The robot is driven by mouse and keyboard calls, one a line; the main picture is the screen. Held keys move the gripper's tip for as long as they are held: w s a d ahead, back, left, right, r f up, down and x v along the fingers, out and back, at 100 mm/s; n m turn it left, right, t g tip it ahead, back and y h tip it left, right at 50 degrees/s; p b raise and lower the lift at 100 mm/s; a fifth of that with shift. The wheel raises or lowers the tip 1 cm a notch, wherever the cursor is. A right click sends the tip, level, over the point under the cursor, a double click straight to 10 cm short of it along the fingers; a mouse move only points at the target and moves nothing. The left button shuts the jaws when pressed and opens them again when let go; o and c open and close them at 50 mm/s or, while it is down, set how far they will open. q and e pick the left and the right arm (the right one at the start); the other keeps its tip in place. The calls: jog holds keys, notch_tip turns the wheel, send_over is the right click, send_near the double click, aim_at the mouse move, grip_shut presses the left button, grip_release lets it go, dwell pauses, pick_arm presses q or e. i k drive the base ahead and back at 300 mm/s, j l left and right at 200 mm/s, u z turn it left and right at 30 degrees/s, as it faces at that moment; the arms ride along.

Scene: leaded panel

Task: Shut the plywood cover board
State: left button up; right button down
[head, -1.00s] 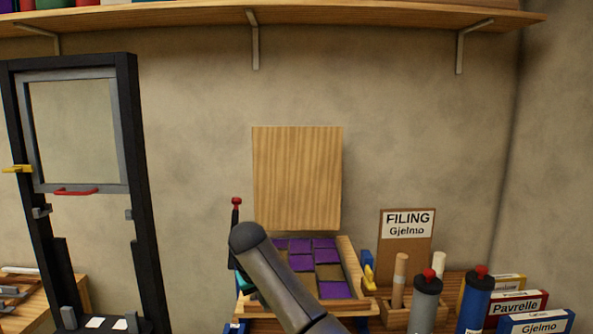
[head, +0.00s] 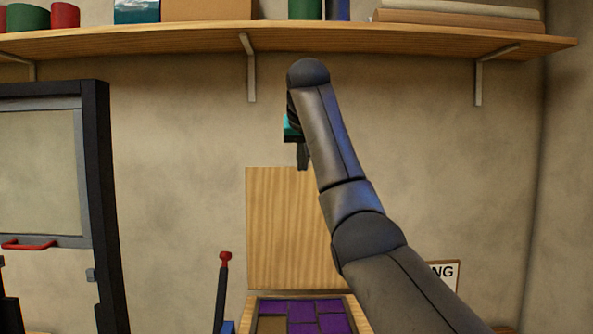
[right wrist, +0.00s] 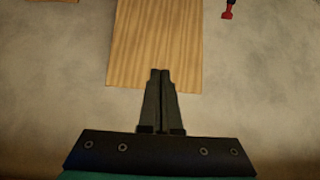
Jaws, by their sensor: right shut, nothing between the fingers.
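The plywood cover board (head: 285,230) stands upright, open, at the back of a wooden tray (head: 362,318) with purple pieces in it. My right gripper (head: 303,167) points down at the board's top edge in the head view. Its fingers are shut and empty. In the right wrist view the shut fingertips (right wrist: 160,72) overlap the edge of the board (right wrist: 150,40); I cannot tell whether they touch it. My right forearm hides the board's right side in the head view. My left gripper is not in view.
A wall shelf (head: 400,40) with boxes and rolls runs above my right arm. A dark frame with a pane (head: 100,200) stands at left. A red-topped lever (head: 223,280) stands left of the tray. A sign (head: 446,272) is partly hidden at right.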

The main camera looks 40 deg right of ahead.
aim_at(288, 238)
jog(key=i+l, duration=0.75)
jog(key=l, duration=0.15)
